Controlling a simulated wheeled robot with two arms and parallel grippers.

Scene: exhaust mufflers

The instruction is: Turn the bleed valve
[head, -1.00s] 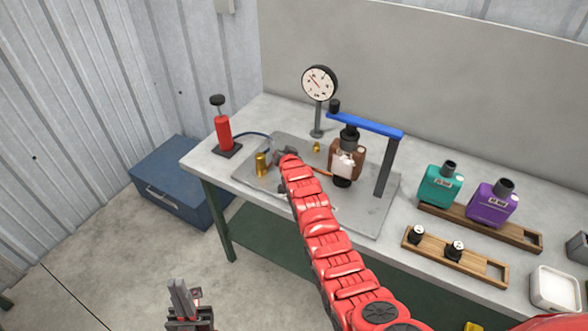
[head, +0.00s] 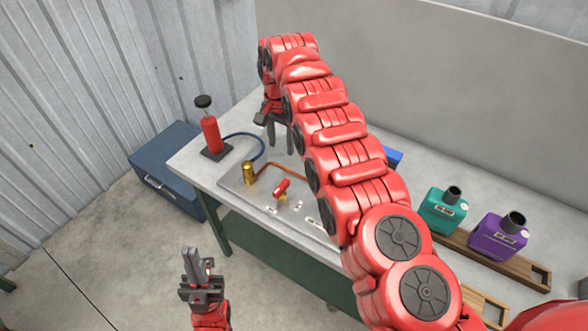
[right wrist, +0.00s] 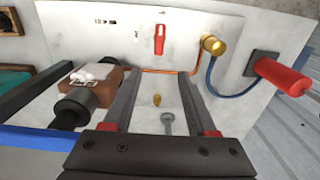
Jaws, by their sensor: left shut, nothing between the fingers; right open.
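A valve with a red lever (head: 282,188) stands on the grey plate (head: 232,178); its lever also shows in the right wrist view (right wrist: 160,40). A small brass fitting (right wrist: 156,100) shows between my right fingers in the right wrist view. I cannot tell which of these is the bleed valve. My right gripper (head: 279,140) is open and empty above the back of the plate, and its spread fingers fill the right wrist view (right wrist: 158,76). My left gripper (head: 191,252) is shut and empty, low in front of the bench.
A red hand pump (head: 210,135) with a blue hose stands at the bench's left end, near a brass cylinder (head: 249,173). A brown block (right wrist: 98,82) is beside my right fingers. Teal (head: 443,210) and purple (head: 498,236) mufflers stand to the right. My right arm hides the gauge.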

